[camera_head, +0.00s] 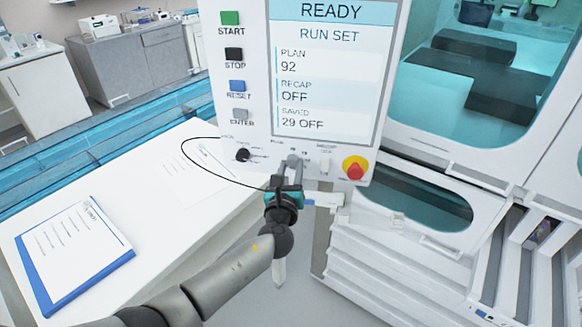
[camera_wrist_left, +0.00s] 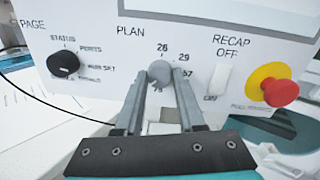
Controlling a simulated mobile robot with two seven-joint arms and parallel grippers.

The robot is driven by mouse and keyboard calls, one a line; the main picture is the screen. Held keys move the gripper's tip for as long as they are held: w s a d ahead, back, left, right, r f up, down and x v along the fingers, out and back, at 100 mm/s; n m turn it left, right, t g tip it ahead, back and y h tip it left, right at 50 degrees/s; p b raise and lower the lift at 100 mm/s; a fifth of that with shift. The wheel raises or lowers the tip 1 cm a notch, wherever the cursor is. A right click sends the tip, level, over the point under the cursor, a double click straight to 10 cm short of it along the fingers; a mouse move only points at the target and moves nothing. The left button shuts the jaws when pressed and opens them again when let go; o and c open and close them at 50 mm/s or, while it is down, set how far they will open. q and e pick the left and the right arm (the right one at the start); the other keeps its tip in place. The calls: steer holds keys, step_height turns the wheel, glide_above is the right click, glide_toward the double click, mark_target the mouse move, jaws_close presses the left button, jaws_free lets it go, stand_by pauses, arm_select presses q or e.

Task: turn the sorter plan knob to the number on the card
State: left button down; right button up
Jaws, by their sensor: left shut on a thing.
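The plan knob (camera_wrist_left: 159,71) is a small grey knob under the word PLAN on the white sorter panel (camera_wrist_left: 105,45). My left gripper (camera_wrist_left: 160,79) is shut on the knob, one finger on each side. In the head view my left gripper (camera_head: 292,166) reaches up to the panel below the screen. The screen (camera_head: 322,75) reads READY, PLAN 92, RECAP OFF, SAVED 29 OFF. I cannot make out a number on any card. My right gripper is not in view.
A black page knob (camera_wrist_left: 63,65) is left of the plan knob. A white recap switch (camera_wrist_left: 217,81) and a red stop button (camera_wrist_left: 280,92) are to its right. A blue-edged clipboard (camera_head: 75,250) and pale sheets (camera_head: 190,175) lie on the white table (camera_head: 165,235).

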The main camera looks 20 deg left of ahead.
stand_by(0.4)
arm_select(q)
steer(key=c, duration=0.5)
jaws_free()
steer(key=shift+s, duration=0.1)
steer(key=s, duration=0.5)
steer(key=s+d, duration=0.1)
steer(key=s, duration=0.4)
steer(key=s+d, duration=0.1)
steer(key=s, duration=0.4)
